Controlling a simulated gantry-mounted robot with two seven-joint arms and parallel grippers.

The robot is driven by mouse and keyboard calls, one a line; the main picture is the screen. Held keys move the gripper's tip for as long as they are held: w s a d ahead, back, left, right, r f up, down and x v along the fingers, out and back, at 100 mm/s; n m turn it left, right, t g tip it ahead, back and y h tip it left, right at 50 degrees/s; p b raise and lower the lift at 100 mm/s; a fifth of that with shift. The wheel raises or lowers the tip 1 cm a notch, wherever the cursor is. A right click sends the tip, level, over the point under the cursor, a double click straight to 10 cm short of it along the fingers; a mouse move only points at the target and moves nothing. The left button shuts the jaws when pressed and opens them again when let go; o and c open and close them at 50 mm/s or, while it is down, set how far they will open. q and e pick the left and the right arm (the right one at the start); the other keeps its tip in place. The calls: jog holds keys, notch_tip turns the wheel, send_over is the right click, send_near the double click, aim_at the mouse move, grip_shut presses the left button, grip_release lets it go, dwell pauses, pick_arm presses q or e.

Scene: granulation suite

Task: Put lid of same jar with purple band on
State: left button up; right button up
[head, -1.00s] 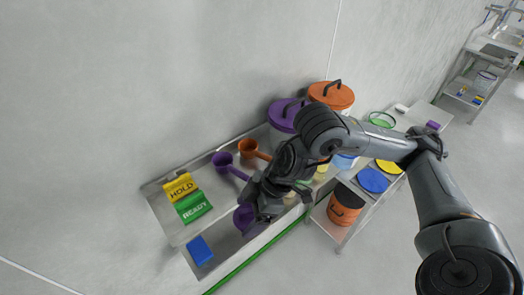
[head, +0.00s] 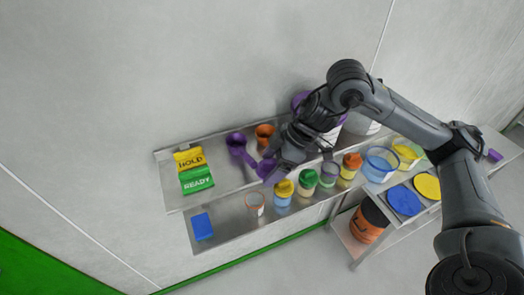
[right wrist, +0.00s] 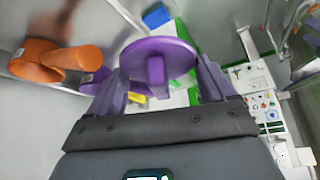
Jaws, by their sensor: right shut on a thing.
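My right gripper (head: 272,168) is shut on a purple lid (head: 265,168), held above the metal shelf unit. In the right wrist view the purple lid (right wrist: 158,62) is a round disc with a knob, between the two fingers. An uncovered clear jar (head: 255,204) with an orange-red rim stands on the front shelf, below and left of the gripper. To its right stand jars with a yellow lid (head: 284,189), a green lid (head: 308,177) and an orange lid (head: 352,161). Another jar (head: 329,174) stands among them. I cannot make out a purple band. My left gripper is out of view.
HOLD (head: 188,158) and READY (head: 197,180) signs and a blue block (head: 202,226) are at the left. Blue (head: 404,200) and yellow (head: 427,186) discs lie at the right.

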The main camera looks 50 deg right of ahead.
jog(key=p, duration=0.1)
send_over(258, 162)
jog(key=s+a, duration=0.1)
jog(key=s, duration=0.1)
jog(key=f, duration=0.3)
jog(key=shift+s+a+f, duration=0.15)
jog(key=shift+s, duration=0.05)
jog(key=shift+w+d+f+p, duration=0.3)
jog(key=shift+w+f, duration=0.25)
jog(key=shift+w, duration=0.05)
jog(key=shift+w+d+f+p, duration=0.25)
jog(key=shift+w+f+p, duration=0.05)
jog(key=shift+w+f, duration=0.25)
jog(key=shift+f, duration=0.25)
jog(key=o, duration=0.7)
jog(key=shift+o, duration=0.2)
jog(key=shift+r, duration=0.15)
